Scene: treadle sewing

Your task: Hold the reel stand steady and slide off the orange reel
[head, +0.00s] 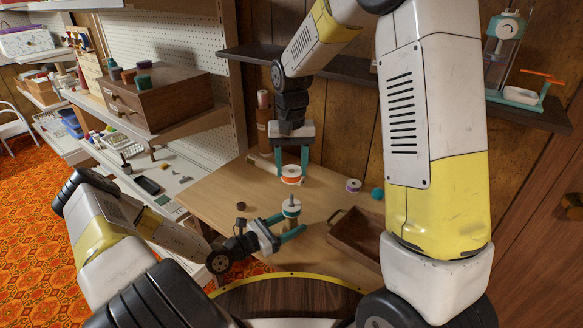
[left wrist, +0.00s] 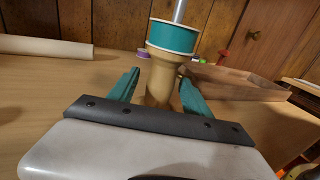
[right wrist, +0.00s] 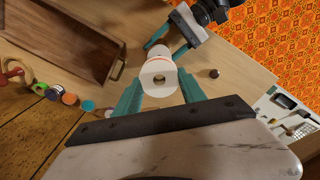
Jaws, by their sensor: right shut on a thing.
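The reel stand (left wrist: 160,85) is a turned wooden post on the table with a metal rod (left wrist: 179,10) on top. A teal reel (left wrist: 173,37) with white flanges sits on it. My left gripper (head: 290,226) has its fingers on both sides of the post, with a small gap showing in the left wrist view. My right gripper (head: 291,167) is shut on the orange reel (head: 291,174), which has white flanges. In the head view the orange reel is above the rod, with a gap between them. The right wrist view shows its flange and centre hole (right wrist: 159,78).
A wooden tray (head: 352,238) lies right of the stand. A purple-and-white reel (head: 353,185) and a teal one (head: 377,193) lie behind it. A pale roll (left wrist: 45,46) lies at the back. A dark shelf (head: 350,69) hangs above.

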